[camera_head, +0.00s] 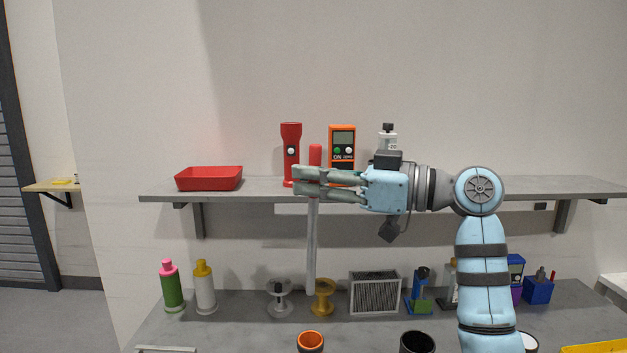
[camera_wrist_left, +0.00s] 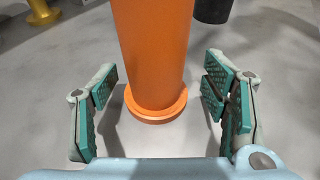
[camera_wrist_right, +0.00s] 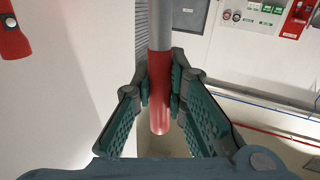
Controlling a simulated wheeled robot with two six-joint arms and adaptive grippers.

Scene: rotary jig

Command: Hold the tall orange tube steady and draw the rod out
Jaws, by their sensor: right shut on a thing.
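The tall orange tube (camera_head: 310,347) shows only its open top at the bottom of the head view. In the left wrist view the tube (camera_wrist_left: 155,50) stands on its round flange. My left gripper (camera_wrist_left: 161,95) is open with a finger on either side of the tube and gaps visible; it is not in the head view. My right gripper (camera_head: 310,182) is shut on the red handle of the grey rod (camera_head: 312,245). The handle also shows between the fingers in the right wrist view (camera_wrist_right: 160,70). The rod hangs nearly upright, its lower end above the tube's mouth.
A shelf (camera_head: 260,188) behind the right gripper bears a red tray (camera_head: 208,179), a red flashlight (camera_head: 291,150) and an orange meter (camera_head: 342,145). The table has bottles (camera_head: 205,290), spools (camera_head: 322,300), a grey filter box (camera_head: 375,293) and a dark cup (camera_head: 417,342) right of the tube.

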